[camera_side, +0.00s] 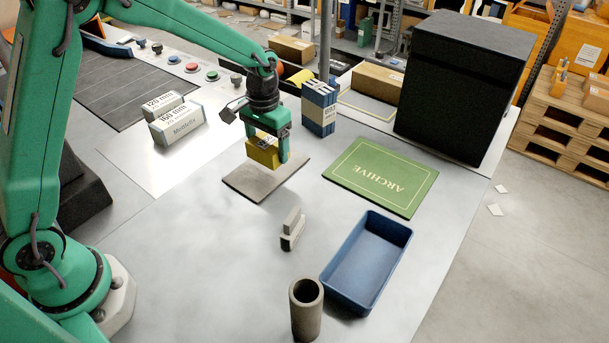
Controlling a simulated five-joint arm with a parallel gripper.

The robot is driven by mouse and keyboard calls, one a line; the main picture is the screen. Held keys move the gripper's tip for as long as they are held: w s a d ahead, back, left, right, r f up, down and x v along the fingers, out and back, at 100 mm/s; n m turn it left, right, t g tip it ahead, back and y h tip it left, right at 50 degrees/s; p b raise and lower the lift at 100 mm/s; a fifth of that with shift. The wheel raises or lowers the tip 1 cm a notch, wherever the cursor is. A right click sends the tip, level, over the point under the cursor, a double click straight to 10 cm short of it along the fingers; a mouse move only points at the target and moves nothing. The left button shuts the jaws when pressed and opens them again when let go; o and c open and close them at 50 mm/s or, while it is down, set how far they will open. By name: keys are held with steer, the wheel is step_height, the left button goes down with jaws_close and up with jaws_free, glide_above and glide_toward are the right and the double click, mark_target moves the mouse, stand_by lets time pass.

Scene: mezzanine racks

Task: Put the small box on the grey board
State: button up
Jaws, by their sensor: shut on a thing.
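My gripper (268,152) is shut on a small yellow box (261,156) and points downward. One green finger shows on the right side of the box; the other finger is mostly hidden. The grey board (258,186) lies flat on the table below, and its visible front part is bare. The box is in front of the board's far part in this view. I cannot tell whether its underside touches the board or hangs just above it.
A green ARCHIVE board (381,177) and a blue tray (341,288) lie to the right. A small grey block-shaped item (291,238) and a brown tube (306,312) stand in front. Blue boxes (319,108) stand behind; white labelled boxes (178,127) are left.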

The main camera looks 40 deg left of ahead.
mark_target(263, 133)
steer(key=shift+w+a+f, duration=0.45)
steer(key=shift+a+f, duration=0.05)
steer(key=shift+a, duration=0.2)
steer(key=shift+w+a+f, duration=0.45)
steer(key=shift+a+f, duration=0.05)
steer(key=shift+a, duration=0.15)
steer(key=shift+f, duration=2)
steer(key=shift+f, duration=0.15)
steer(key=o, duration=1)
step_height(263, 133, up, 12)
steer(key=shift+f, duration=0.25)
steer(key=shift+r, duration=0.45)
steer(key=shift+r, duration=0.1)
